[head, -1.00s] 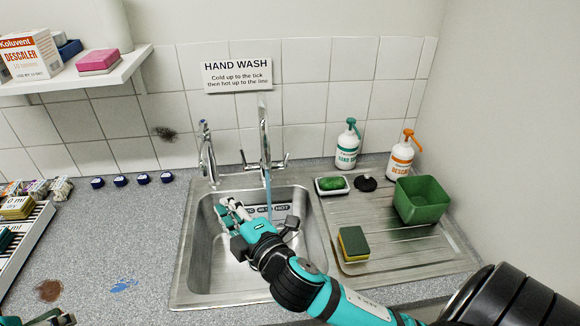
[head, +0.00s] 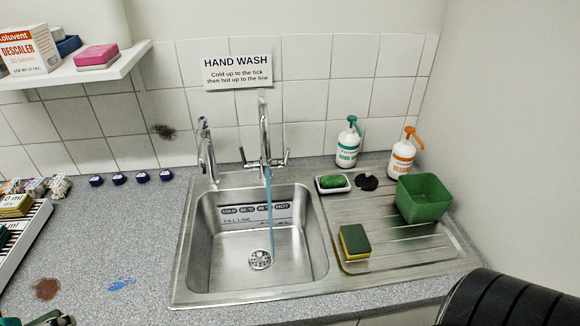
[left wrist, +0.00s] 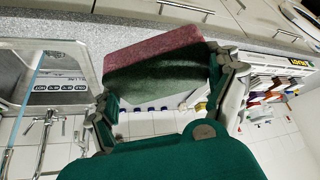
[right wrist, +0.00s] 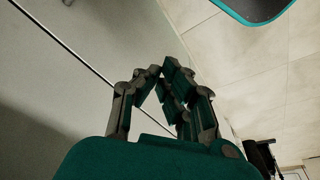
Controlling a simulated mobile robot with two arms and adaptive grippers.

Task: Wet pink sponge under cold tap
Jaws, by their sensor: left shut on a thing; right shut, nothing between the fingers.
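My left gripper (left wrist: 170,95) is shut on a sponge (left wrist: 150,48) with a dull pink layer and a dark green layer. In the head view only a bit of the left gripper shows at the bottom left edge; the sponge there is hidden. A blue-tinted water stream (head: 270,215) runs from the tall tap (head: 264,135) down to the drain of the sink (head: 225,275). A second, shorter tap (head: 207,150) stands left of it. My right gripper (right wrist: 155,75) is shut and empty, away from the sink.
A pink-and-white sponge (head: 97,56) lies on the shelf. The drainer holds a yellow-green sponge (head: 354,242), a green tub (head: 423,199), a soap dish (head: 333,185) and a black disc (head: 367,183). Two pump bottles stand behind. The sink basin is free of objects.

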